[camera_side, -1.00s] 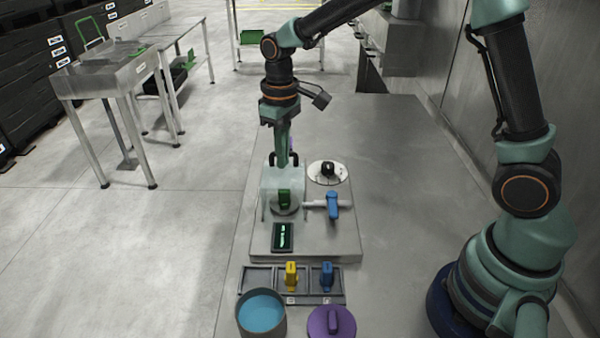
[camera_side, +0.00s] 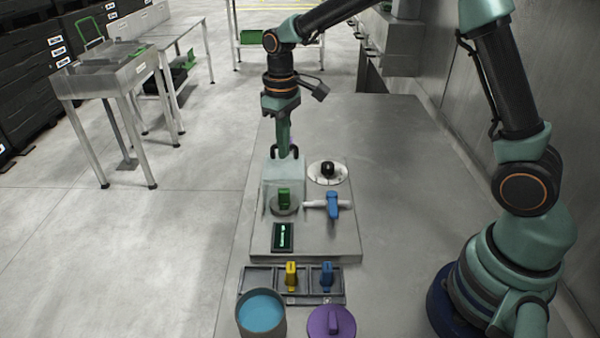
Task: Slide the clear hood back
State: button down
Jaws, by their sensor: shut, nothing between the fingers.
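The clear hood (camera_side: 270,178) is a pale see-through box on the grey panel, with a dark handle (camera_side: 273,153) at its top back. A green block on a round grey disc (camera_side: 285,199) stands at the hood's front and right side. My gripper (camera_side: 284,155) points down with its fingers shut at the handle. I cannot tell whether the fingertips touch the handle or the hood.
Right of the hood are a white dial with a black knob (camera_side: 328,171) and a blue-handled valve (camera_side: 333,205). The table behind is clear.

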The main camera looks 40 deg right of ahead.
jog(key=shift+w+d, duration=0.95)
jog(key=shift+w+d, duration=1.15)
jog(key=shift+w+d, duration=0.95)
notch_tip(320, 180, up, 6)
jog(key=shift+w+d, duration=0.3)
